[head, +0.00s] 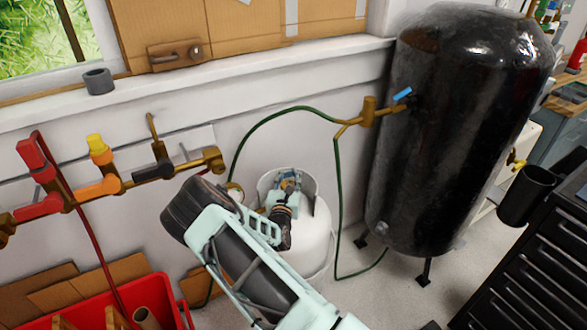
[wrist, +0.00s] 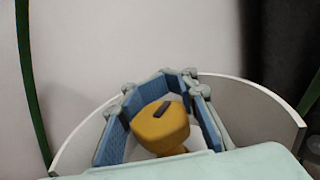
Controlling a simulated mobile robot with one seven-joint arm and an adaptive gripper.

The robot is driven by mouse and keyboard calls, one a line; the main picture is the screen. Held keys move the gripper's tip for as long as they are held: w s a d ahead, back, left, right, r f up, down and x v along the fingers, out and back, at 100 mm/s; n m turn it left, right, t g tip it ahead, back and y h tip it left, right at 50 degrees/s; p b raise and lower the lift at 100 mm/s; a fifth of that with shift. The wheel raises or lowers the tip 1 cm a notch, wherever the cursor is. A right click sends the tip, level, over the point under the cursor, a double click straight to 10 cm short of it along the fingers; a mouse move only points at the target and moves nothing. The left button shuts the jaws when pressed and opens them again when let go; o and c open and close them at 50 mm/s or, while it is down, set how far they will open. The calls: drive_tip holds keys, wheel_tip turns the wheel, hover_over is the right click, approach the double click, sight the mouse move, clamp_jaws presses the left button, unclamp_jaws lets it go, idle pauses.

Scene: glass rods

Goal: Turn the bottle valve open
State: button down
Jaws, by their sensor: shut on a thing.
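The white gas bottle (head: 318,235) stands on the floor by the wall, with a raised collar around its top. Its brass-yellow valve knob (wrist: 160,128) shows in the wrist view, with a dark mark on its top face. My gripper (head: 289,184) reaches into the collar from the front in the head view, hiding most of the valve there. In the wrist view my gripper (wrist: 162,98) has its blue-padded fingers on either side of the knob, shut on it. The curved white collar (wrist: 262,105) lies around the fingers.
A green hose (head: 262,125) arches from near the bottle to a brass fitting (head: 368,112) on the big black tank (head: 455,120). Pipes with red, yellow and orange valves (head: 100,170) line the wall at left. A red crate (head: 150,292) and black drawer cabinet (head: 535,265) flank the floor.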

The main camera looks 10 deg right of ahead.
sight(282, 182)
drive_tip(key=a+n+y+p, duration=0.1)
drive_tip(key=n+y+p, duration=0.2)
drive_tip(key=y, duration=0.2)
drive_tip(key=a+n+g+y+p, duration=0.1)
drive_tip(key=a+n+y+p, duration=0.1)
drive_tip(key=y, duration=0.3)
drive_tip(key=a+n+g+y+p, duration=0.1)
drive_tip(key=n+y+p, duration=0.3)
drive_tip(key=n+y, duration=0.1)
drive_tip(key=shift+s+a+f, duration=0.3)
drive_tip(key=shift+s+a, duration=0.05)
drive_tip(key=shift+s, duration=0.05)
drive_tip(key=shift+s+a+f+n+g+y+b, duration=0.15)
drive_tip(key=shift+n+g+y+b, duration=0.2)
drive_tip(key=shift+y, duration=0.2)
drive_tip(key=shift+s+a+n+g+y+b, duration=0.1)
drive_tip(key=shift+a+n+g+y+b, duration=0.1)
drive_tip(key=shift+n+g+y, duration=0.25)
drive_tip(key=shift+s+a+n+g+y+b, duration=0.15)
drive_tip(key=shift+n+g+y+b, duration=0.25)
drive_tip(key=shift+n+y+b, duration=0.4)
drive_tip(key=shift+s+a+r+n+g+y+b, duration=0.2)
drive_tip(key=shift+n+g+y+b, duration=0.2)
drive_tip(key=shift+g+y+b, duration=0.4)
drive_tip(key=shift+r, duration=0.1)
